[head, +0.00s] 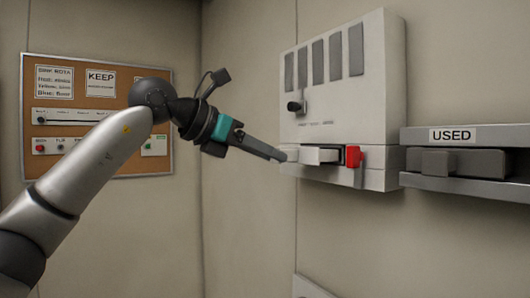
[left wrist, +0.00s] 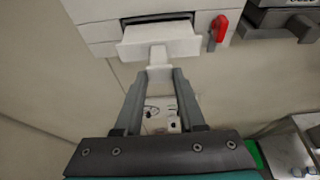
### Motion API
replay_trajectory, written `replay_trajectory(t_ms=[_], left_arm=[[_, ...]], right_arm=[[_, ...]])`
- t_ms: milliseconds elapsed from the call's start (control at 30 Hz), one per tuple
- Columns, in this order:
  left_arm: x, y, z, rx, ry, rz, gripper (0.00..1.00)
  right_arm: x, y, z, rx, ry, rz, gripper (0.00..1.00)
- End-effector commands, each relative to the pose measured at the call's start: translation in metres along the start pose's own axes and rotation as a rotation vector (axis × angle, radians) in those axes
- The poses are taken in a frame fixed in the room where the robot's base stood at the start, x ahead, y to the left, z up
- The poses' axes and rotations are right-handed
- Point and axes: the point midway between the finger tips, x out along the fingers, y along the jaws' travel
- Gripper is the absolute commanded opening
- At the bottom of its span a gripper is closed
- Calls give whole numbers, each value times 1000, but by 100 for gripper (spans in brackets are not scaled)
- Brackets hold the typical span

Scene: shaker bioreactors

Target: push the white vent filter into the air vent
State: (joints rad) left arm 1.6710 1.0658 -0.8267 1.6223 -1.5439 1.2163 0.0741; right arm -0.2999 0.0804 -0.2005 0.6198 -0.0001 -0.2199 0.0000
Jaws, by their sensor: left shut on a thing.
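The white vent filter (head: 321,155) is a flat plate with a narrower grip tab. Its far end is at the dark slot of the air vent (head: 350,153), low on the white wall unit, and most of the plate sticks out. It also shows in the left wrist view (left wrist: 158,42), in front of the slot (left wrist: 157,17). My left gripper (head: 284,156) is shut on the filter's tab, its fingers on either side of it in the left wrist view (left wrist: 159,76). How deep the filter sits is hard to tell. My right gripper is not in view.
A red lever (head: 353,157) stands right beside the slot. A grey shelf marked USED (head: 418,181) holds a dark grey piece (head: 452,162) at the right. A black knob (head: 296,107) juts from the unit above. A corkboard (head: 125,75) hangs at the left.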

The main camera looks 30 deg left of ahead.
Motion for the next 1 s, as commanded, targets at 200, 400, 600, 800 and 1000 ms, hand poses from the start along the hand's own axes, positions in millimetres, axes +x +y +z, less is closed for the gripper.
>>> replay_trajectory(t_ms=[200, 400, 600, 800, 1000], left_arm=[[3, 0, 2, -1, -1, -1, 0], [6, 0, 3, -1, -1, 0, 0], [7, 0, 3, 0, -1, 1, 0], [7, 0, 3, 0, -1, 0, 0], [7, 0, 3, 0, -1, 0, 0]], right_arm=[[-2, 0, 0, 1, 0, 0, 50], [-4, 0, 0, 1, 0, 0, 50], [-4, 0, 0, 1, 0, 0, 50], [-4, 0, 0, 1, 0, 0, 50], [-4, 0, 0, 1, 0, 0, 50]])
